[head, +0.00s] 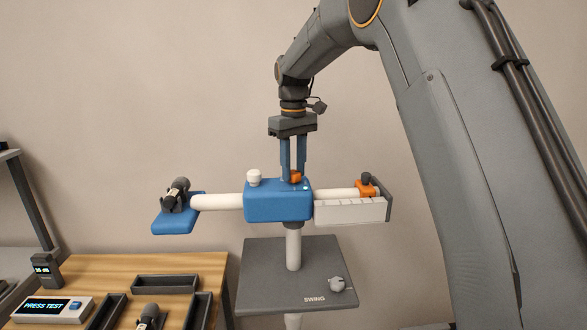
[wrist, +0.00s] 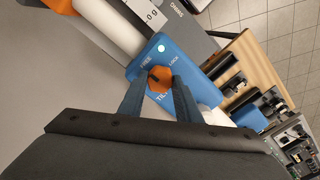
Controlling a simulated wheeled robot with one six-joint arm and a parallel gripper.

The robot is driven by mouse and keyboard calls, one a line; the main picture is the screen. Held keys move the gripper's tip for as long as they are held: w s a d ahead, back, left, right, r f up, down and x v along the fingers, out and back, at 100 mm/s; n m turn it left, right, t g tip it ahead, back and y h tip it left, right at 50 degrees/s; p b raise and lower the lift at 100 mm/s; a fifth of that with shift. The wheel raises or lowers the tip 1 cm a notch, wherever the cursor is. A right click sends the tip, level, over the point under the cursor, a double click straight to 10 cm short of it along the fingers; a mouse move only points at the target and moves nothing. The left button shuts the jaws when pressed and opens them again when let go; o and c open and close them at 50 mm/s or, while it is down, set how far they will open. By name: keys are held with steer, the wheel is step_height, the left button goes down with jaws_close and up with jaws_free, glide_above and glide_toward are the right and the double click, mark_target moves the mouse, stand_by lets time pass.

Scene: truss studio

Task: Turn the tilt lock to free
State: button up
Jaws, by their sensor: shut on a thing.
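The tilt lock is an orange knob (head: 296,176) on top of the blue head block (head: 278,203) of the stand. In the wrist view the knob (wrist: 160,78) sits among the printed words FREE, LOCK and TILT, with a small pale lit dot (wrist: 162,47) near it. I cannot tell surely which word the knob points to. My gripper (head: 293,178) comes straight down from above, its blue fingers on either side of the knob and shut on it. The fingers hide part of the knob in the head view.
A white knob (head: 254,178) stands on the block's left. White arms run to a blue end plate (head: 174,227) and an orange clamp (head: 368,190). A grey plate (head: 300,275) lies below. A wooden table (head: 200,265) with dark trays and a PRESS TEST box (head: 50,310) stands left.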

mark_target(293, 172)
steer(key=shift+r, duration=0.1)
steer(key=o, duration=1.1)
steer(key=shift+c, duration=0.2)
steer(key=shift+a+r+b, duration=0.1)
steer(key=shift+r+b, duration=1.4)
steer(key=shift+r, duration=2.4)
steer(key=shift+s, duration=0.1)
